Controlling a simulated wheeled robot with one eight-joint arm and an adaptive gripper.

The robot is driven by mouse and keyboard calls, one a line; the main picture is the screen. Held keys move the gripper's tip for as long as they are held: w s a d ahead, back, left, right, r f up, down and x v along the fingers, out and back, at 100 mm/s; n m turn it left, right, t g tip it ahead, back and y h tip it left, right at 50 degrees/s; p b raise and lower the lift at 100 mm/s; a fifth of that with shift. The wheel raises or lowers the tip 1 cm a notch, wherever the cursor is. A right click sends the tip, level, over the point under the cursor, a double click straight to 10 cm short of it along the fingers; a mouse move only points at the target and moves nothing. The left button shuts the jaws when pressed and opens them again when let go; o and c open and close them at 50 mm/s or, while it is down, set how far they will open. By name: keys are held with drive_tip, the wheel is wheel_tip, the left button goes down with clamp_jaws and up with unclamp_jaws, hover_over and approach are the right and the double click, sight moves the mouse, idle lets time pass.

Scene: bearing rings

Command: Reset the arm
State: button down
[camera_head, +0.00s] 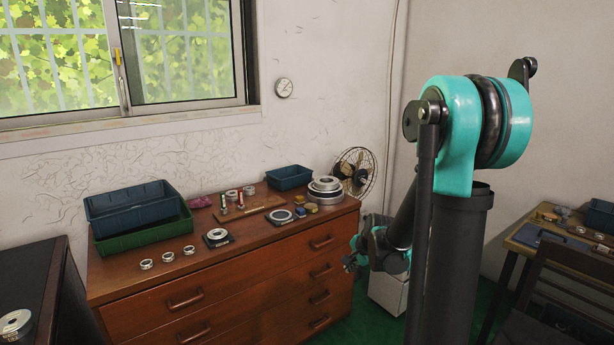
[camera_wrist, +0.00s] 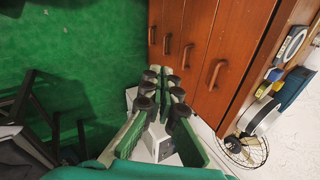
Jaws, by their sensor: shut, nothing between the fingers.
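My gripper (camera_head: 351,260) hangs in the air just off the right end of the wooden dresser (camera_head: 235,300), below its top, at the end of my teal and black arm. In the wrist view my gripper (camera_wrist: 162,78) has its dark fingertips close together, with nothing seen between them. The dresser front (camera_wrist: 195,50) shows beyond the fingers there. Several small bearing rings (camera_head: 168,256) lie on the dresser top, far from my gripper. A ring on a dark square base (camera_head: 217,237) and another on a similar base (camera_head: 280,216) sit there too.
A green bin (camera_head: 140,236) holds a blue bin (camera_head: 130,205) at the dresser's left; a small blue bin (camera_head: 289,177) and stacked large rings (camera_head: 325,188) stand at its back right. A fan (camera_head: 355,170) and a pale cabinet (camera_head: 387,293) are near my arm. A chair (camera_head: 560,290) is at right.

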drive_tip(key=s+d+n+h, duration=0.1)
drive_tip(key=s+d+n, duration=0.1)
drive_tip(key=s+n, duration=0.4)
drive_tip(key=s+d+n+g+h, duration=0.1)
drive_tip(key=s+n, duration=0.5)
drive_tip(key=s, duration=1.1)
drive_tip(key=shift+d+n+h, duration=0.3)
drive_tip(key=shift+d+n, duration=0.1)
drive_tip(key=shift+d, duration=0.5)
drive_tip(key=shift+s+f, duration=0.1)
